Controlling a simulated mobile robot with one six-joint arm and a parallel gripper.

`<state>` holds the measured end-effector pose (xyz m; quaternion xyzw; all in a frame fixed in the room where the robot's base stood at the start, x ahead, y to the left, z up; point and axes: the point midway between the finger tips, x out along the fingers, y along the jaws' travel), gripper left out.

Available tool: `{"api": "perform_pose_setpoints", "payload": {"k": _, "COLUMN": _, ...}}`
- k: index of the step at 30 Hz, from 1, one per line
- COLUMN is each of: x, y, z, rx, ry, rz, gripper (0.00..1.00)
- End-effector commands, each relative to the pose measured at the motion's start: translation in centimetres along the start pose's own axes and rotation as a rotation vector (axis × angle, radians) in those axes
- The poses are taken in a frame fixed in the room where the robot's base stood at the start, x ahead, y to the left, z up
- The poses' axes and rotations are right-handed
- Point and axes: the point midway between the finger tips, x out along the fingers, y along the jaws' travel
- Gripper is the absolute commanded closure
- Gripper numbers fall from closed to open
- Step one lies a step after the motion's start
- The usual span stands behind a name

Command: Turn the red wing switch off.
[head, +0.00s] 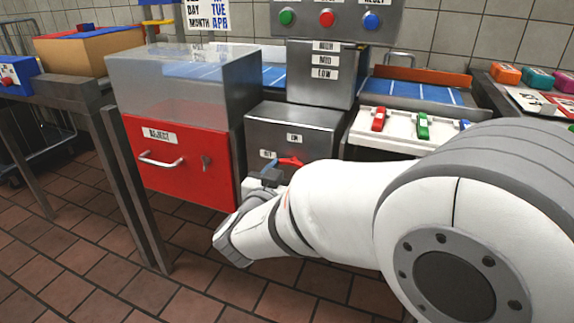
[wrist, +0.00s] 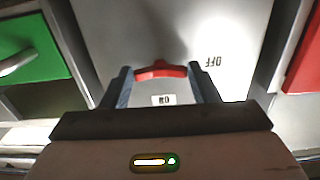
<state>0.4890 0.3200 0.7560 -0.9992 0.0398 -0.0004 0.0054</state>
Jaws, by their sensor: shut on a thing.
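The red wing switch (head: 290,162) is on the front of a grey metal box (head: 265,132). In the wrist view the switch (wrist: 160,70) spans sideways between my two fingers, one at each wing end. My gripper (wrist: 162,80) is shut on it; in the head view my gripper (head: 272,170) reaches the box front from below. In the wrist view, which appears upside down, an ON label (wrist: 163,99) lies between the fingers and an OFF mark (wrist: 212,61) is to the right. I cannot tell which mark the switch points at.
A red drawer with a handle (head: 160,160) stands close left of the box. A green drawer front (wrist: 30,52) shows in the wrist view. A white panel with small coloured switches (head: 400,128) is to the right. A button panel (head: 330,18) stands above. Tiled floor is open in front.

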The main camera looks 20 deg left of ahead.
Motion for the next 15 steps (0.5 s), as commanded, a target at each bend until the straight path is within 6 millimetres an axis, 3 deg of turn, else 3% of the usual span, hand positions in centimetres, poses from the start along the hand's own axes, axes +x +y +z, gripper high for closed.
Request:
{"api": "perform_pose_setpoints", "payload": {"k": 10, "x": 0.00, "y": 0.01, "z": -0.04, "rx": -0.027, "ry": 0.000, "rz": 0.000, "gripper": 0.68}}
{"api": "perform_pose_setpoints", "payload": {"k": 11, "x": 0.00, "y": 0.01, "z": -0.04, "rx": -0.027, "ry": 0.000, "rz": 0.000, "gripper": 0.45}}
{"api": "perform_pose_setpoints", "payload": {"k": 15, "x": 0.00, "y": 0.01, "z": -0.03, "rx": -0.026, "ry": 0.000, "rz": 0.000, "gripper": 0.33}}
